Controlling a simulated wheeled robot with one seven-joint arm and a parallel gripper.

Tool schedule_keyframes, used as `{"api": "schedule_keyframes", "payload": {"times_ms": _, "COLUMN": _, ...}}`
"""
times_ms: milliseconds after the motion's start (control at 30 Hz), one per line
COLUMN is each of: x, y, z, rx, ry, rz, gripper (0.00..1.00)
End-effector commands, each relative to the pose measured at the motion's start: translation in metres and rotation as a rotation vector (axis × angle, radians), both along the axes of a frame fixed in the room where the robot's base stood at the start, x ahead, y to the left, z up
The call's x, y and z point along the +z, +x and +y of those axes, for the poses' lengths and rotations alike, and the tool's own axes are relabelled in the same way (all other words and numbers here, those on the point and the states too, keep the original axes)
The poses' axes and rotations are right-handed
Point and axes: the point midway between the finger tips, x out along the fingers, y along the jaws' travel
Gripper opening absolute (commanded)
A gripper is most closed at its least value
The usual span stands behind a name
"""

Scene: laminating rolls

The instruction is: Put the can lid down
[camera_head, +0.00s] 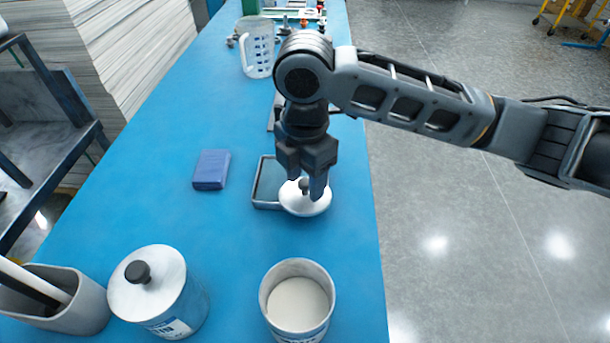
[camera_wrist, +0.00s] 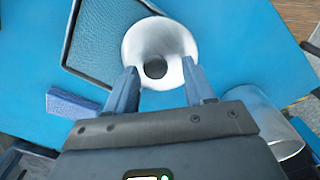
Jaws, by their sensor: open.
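The can lid (camera_head: 305,203) is a round, pale metal disc with a dark knob. It lies at the right edge of a dark shallow tray (camera_head: 258,203), partly overlapping it in the head view; whether it rests on the rim or on the table I cannot tell. My gripper (camera_head: 306,188) is directly above the lid, pointing down. In the wrist view the lid (camera_wrist: 158,45) is ahead of the two fingers (camera_wrist: 162,88), its knob between and just beyond the fingertips. The fingers are apart. The open can (camera_head: 299,304), with pale contents, stands nearer the front.
A lidded can (camera_head: 160,292) and a grey holder (camera_head: 58,303) stand at the front left. A blue block (camera_head: 211,169) lies left of the tray. A clear jug (camera_head: 257,48) and small items stand at the back. The blue table's (camera_head: 358,240) right edge is close to the lid.

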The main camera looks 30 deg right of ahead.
Motion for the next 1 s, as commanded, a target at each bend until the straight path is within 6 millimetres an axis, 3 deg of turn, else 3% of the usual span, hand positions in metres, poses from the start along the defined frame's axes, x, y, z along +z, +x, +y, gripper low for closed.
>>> {"api": "schedule_keyframes", "payload": {"times_ms": 167, "x": 0.023, "y": 0.001, "z": 0.0, "rx": 0.002, "ry": 0.0, "rz": -0.003, "gripper": 0.53}}
{"api": "schedule_keyframes", "payload": {"times_ms": 600, "x": 0.108, "y": 0.001, "z": 0.0, "rx": 0.002, "ry": -0.002, "rz": -0.002, "gripper": 0.53}}
{"api": "schedule_keyframes", "payload": {"times_ms": 800, "x": 0.122, "y": 0.0, "z": 0.0, "rx": 0.001, "ry": -0.001, "rz": -0.001, "gripper": 0.53}}
{"api": "schedule_keyframes", "payload": {"times_ms": 1000, "x": 0.124, "y": 0.0, "z": 0.0, "rx": 0.001, "ry": 0.0, "rz": 0.0, "gripper": 0.53}}
